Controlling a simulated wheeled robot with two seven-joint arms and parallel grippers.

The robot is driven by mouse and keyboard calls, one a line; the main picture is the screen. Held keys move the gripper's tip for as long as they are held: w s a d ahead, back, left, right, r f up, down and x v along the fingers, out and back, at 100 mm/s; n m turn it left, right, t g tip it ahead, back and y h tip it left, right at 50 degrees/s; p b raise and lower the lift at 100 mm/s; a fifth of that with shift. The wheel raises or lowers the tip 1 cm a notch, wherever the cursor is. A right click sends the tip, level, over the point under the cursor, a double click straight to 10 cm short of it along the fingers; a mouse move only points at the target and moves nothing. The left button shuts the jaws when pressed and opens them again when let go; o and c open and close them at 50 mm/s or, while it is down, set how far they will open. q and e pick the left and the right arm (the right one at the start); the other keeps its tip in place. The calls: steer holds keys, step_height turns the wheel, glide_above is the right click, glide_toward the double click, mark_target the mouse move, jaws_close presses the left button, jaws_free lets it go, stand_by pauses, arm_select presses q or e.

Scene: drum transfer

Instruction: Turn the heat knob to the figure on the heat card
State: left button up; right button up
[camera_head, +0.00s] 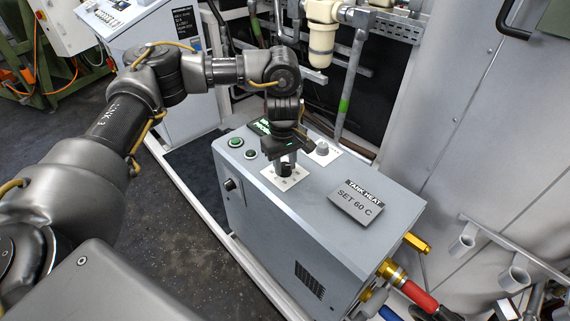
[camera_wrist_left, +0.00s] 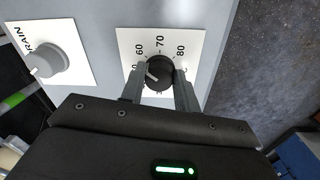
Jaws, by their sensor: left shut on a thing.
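The heat card (camera_head: 362,203) lies on top of the grey cabinet and reads "TANK HEAT SET 60 C". The heat knob (camera_wrist_left: 160,71) is black with a white pointer line, on a white dial plate (camera_wrist_left: 128,40) marked 60, 70 and 80. The pointer is directed left and slightly down, below the 60 mark, toward a figure partly hidden by a finger. My left gripper (camera_wrist_left: 161,86) is shut on the knob, one finger on each side. In the head view my left gripper (camera_head: 285,165) comes down over the dial plate and hides most of the knob. My right gripper is not in view.
A grey drain knob (camera_wrist_left: 46,60) on its own white plate is beside the heat dial. A cream filter housing (camera_head: 322,40) and pipes stand behind. Hoses attach at the lower right.

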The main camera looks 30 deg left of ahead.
mark_target(284, 166)
arm_select(q)
steer(key=shift+w+r+m, duration=0.1)
steer(key=shift+m, duration=0.5)
steer(key=o, duration=1)
steer(key=r, duration=1)
steer(key=shift+s+a+r, duration=0.15)
steer(key=shift+s+r, duration=0.05)
steer(key=shift+r, duration=0.15)
